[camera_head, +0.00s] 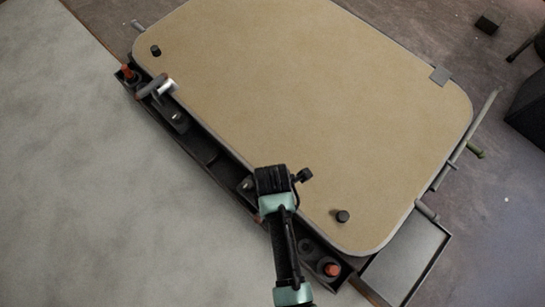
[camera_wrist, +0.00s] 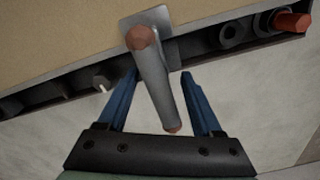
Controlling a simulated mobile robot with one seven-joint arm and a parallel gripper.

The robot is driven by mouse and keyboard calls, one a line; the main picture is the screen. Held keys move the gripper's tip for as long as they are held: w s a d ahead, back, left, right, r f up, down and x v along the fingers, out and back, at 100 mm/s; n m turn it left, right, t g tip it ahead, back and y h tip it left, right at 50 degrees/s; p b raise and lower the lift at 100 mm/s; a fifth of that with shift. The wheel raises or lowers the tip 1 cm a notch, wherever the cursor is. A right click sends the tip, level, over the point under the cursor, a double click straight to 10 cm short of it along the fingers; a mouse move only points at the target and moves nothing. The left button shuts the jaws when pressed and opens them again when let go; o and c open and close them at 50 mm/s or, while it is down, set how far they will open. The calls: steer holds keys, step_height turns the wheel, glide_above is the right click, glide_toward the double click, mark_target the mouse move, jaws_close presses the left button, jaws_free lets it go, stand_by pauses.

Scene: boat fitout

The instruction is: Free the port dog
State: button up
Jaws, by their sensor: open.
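A grey dog lever (camera_wrist: 158,85) with a reddish-brown pivot head sits on a small plate at the panel's edge in the wrist view. It points down between the two blue fingers of my gripper (camera_wrist: 160,75), which are open on either side of it with a gap at each side. In the head view my gripper (camera_head: 273,183) is over the near edge of the tan hatch panel (camera_head: 300,100) and hides this lever. Another dog lever (camera_head: 153,87) lies at the panel's upper left edge. No mark shows which dog is port.
A dark trough (camera_head: 205,148) with bolts and nuts runs along the panel's near edge. Orange-tipped pegs (camera_head: 331,269) stand at its ends; one also shows in the wrist view (camera_wrist: 291,22). Dark knobs (camera_head: 342,216) stand on the panel. A shallow tray (camera_head: 408,262) adjoins its lower right. Pale floor at left is clear.

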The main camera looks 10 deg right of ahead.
jaws_close()
steer(key=shift+r+m+p, duration=0.2)
steer(key=shift+m+p, duration=0.1)
steer(key=shift+p, duration=0.2)
steer(key=shift+r+m+p, duration=0.15)
steer(key=shift+m+p, duration=0.75)
steer(key=shift+p, duration=0.35)
steer(key=m+p, duration=0.4)
steer(key=m, duration=0.1)
steer(key=shift+p, duration=0.35)
steer(key=m+p, duration=0.2)
steer(key=m, duration=0.2)
steer(key=shift+m, duration=0.4)
steer(key=m, duration=0.2)
steer(key=m+p, duration=0.2)
steer(key=m, duration=0.1)
steer(key=shift+f+m, duration=0.3)
